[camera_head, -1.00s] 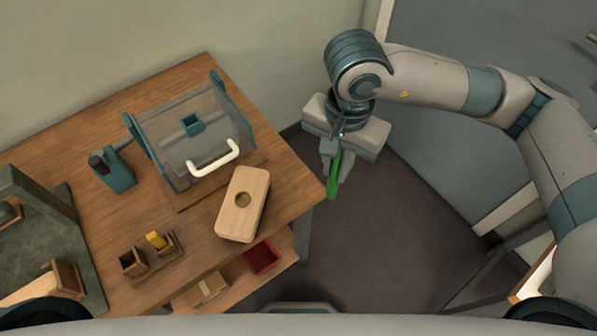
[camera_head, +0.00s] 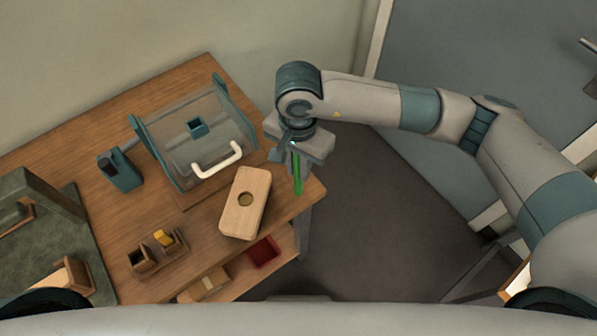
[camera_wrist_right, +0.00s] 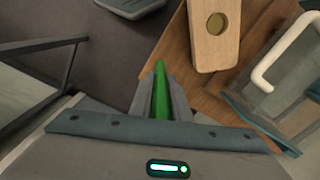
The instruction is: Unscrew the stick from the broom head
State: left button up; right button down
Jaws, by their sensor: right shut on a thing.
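The broom head is a pale wooden block (camera_head: 252,222) with a round hole in its top. It lies on the table near the front right edge, and it also shows at the top of the right wrist view (camera_wrist_right: 213,52). My right gripper (camera_head: 297,170) is shut on a green stick (camera_head: 298,184), which hangs down between the fingers; the stick also shows in the right wrist view (camera_wrist_right: 160,92). The stick is apart from the block, to its right, over the table's right edge. Its full length is partly hidden by the gripper. My left gripper is not in view.
A clear-sided box with teal ends and a white handle (camera_head: 217,160) stands behind the block. A teal holder (camera_head: 122,172), a small wooden rack (camera_head: 158,250) and a dark green stand (camera_head: 75,250) are to the left. A red bin (camera_head: 263,251) sits on the lower shelf.

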aim_at(298, 176)
jog(key=shift+f+p, duration=0.75)
jog(key=shift+f, duration=0.9)
jog(key=shift+f+b, duration=0.15)
jog(key=shift+b, duration=0.2)
jog(key=c, duration=1.7)
grip_release()
jog(key=shift+o, duration=0.2)
